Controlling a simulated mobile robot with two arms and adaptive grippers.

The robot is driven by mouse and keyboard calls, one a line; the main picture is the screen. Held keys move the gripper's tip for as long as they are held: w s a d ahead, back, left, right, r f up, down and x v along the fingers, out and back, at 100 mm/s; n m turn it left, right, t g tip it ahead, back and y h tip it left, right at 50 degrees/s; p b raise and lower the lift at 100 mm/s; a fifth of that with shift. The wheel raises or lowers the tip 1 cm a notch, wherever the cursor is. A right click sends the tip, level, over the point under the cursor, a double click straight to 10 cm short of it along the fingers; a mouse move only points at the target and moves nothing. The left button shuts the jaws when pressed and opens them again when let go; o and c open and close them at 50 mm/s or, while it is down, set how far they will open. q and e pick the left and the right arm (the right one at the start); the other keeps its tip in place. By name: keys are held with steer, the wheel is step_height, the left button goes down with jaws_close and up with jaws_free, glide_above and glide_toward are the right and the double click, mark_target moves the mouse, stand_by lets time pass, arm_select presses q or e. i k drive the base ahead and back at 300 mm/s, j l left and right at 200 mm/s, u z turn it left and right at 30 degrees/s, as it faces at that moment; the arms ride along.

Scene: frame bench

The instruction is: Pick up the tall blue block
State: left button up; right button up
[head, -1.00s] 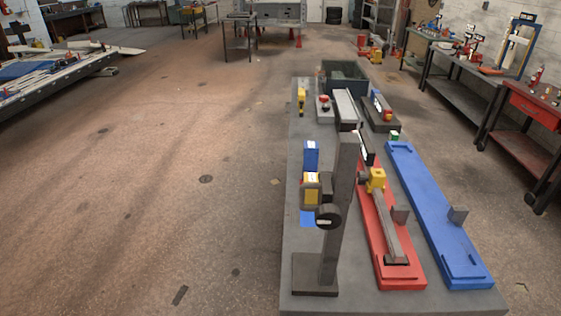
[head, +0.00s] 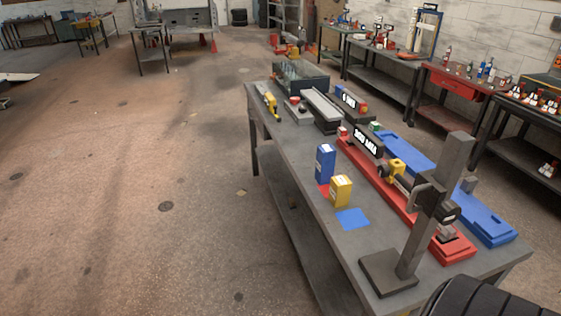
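The tall blue block (head: 325,164) stands upright on the grey bench (head: 300,215), near its left long edge. A small pale mark shows near its top. A red patch (head: 322,190) on the bench top shows at its foot. A shorter yellow block (head: 341,191) stands just in front of it and to the right, close to it. A flat blue patch (head: 352,219) lies on the bench in front of the yellow block. Neither of my grippers is in view.
A grey post on a base plate (head: 388,273) stands at the bench's near end. A red fixture (head: 405,208) and a blue fixture (head: 485,215) run along the right side. A dark bin (head: 303,80) is at the far end. The floor left of the bench is clear.

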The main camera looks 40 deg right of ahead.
mark_target(326, 153)
steer(key=i+j+z, duration=0.1)
steer(key=i+z, duration=0.3)
steer(key=i, duration=0.15)
steer(key=i+j+z, duration=0.2)
steer(key=i+z, duration=0.15)
steer(key=i, duration=0.15)
steer(key=i+j+z, duration=0.4)
steer(key=i, duration=0.1)
